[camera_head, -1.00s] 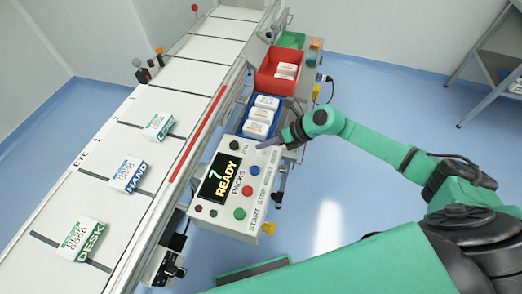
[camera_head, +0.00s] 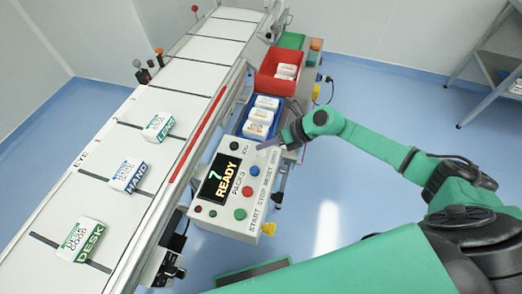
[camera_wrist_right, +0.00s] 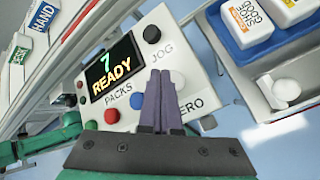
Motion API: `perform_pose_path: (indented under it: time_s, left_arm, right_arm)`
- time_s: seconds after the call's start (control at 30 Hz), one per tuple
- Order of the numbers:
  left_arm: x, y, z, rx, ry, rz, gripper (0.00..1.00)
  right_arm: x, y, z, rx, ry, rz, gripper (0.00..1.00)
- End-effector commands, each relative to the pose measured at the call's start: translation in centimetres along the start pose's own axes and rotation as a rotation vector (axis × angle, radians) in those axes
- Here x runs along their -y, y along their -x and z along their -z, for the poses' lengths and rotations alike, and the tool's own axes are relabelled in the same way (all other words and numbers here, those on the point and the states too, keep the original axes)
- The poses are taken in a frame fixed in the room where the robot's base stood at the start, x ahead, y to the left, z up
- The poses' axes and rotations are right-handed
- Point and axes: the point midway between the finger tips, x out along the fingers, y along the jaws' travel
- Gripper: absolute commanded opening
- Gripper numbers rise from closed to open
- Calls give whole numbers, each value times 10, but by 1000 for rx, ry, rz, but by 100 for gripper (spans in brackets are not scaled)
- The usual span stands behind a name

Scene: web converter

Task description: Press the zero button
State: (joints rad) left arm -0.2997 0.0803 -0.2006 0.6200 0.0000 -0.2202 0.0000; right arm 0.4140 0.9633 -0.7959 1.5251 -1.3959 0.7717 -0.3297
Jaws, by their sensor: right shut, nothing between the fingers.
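My right gripper (camera_head: 264,147) is shut and empty over the panel's far right corner. In the right wrist view its fingers (camera_wrist_right: 163,74) point over the panel. A pale grey round button (camera_wrist_right: 178,77) shows beside the fingertips, near the partly covered "ZERO" lettering. Contact cannot be told. My left gripper is not in view.
Several packs lie on the conveyor belt (camera_head: 200,49), including a green-labelled one (camera_head: 82,240). A blue bin (camera_head: 248,133) and a red bin (camera_head: 270,80) with packs stand just beyond the panel. Open floor lies to the right.

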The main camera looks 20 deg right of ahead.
Motion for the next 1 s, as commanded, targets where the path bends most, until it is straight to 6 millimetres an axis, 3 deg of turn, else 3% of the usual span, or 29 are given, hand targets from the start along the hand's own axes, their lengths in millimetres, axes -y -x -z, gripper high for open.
perform_pose_path:
  time_s: [1.0]
  left_arm:
    - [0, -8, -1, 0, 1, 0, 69]
  right_arm:
    - [4, -6, 4, 0, 0, 0, 0]
